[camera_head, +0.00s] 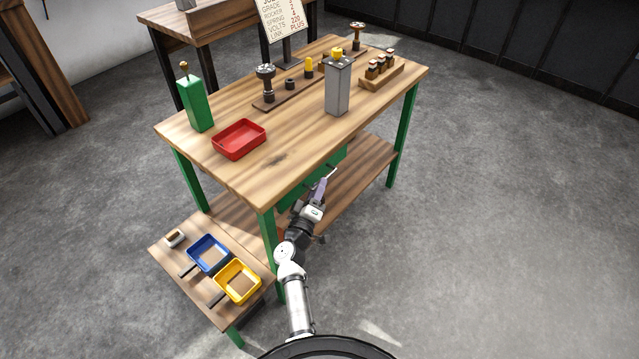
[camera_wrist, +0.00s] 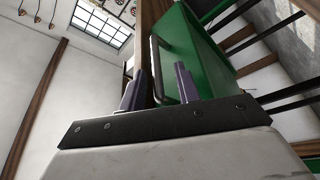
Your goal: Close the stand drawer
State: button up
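The wooden stand (camera_head: 290,160) has green legs and a green drawer (camera_head: 296,192) under its front edge. The drawer also shows in the wrist view as a green surface (camera_wrist: 205,62), with a dark bar handle (camera_wrist: 155,70) on it. I cannot tell how far the drawer is out. My gripper (camera_head: 324,184) is low at the drawer front, partly covering it. In the wrist view its two purple fingers (camera_wrist: 160,82) stand apart. The handle shows in the gap between them. I cannot tell whether a finger touches it.
A red tray (camera_head: 239,151), a green bottle-shaped object (camera_head: 196,106) and a grey block (camera_head: 338,90) stand on top. A low side shelf (camera_head: 170,258) holds a blue tray (camera_head: 193,263) and a yellow tray (camera_head: 221,291), close left of my arm. The floor at right is clear.

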jog(key=v, duration=1.2)
jog(key=shift+p, duration=0.4)
